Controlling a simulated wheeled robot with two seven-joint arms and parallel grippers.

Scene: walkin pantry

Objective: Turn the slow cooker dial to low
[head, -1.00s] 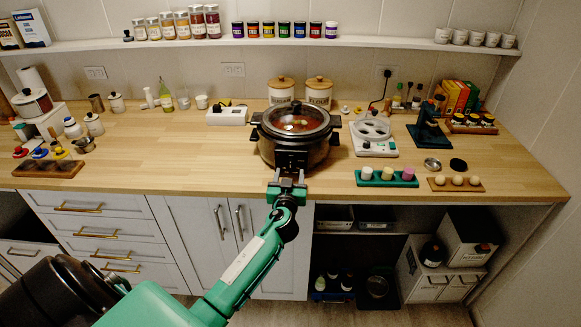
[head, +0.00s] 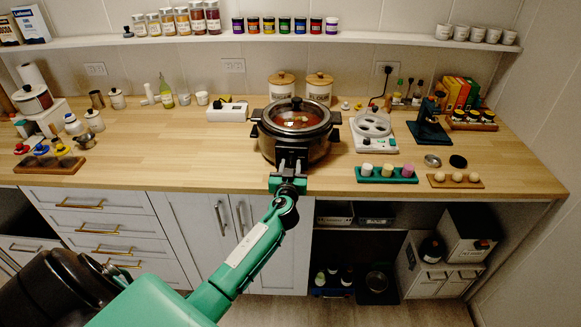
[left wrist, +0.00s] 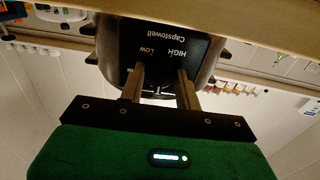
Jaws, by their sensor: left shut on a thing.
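The slow cooker (head: 318,151) stands on the wooden counter near its front edge, a dark round pot with a glass lid. Its black front panel (left wrist: 172,48) appears upside down in the left wrist view, with HIGH, Low and a brand name readable. My left gripper (left wrist: 161,76) is at this panel, its two fingers shut on the dial between them. The dial is mostly hidden by the fingers, and I cannot tell its setting. In the head view the left gripper (head: 290,164) covers the lower front of the cooker. My right gripper is not in view.
A white appliance with round holes (head: 371,142) stands right of the cooker. A green tray with coloured jars (head: 387,180) lies at the front right.

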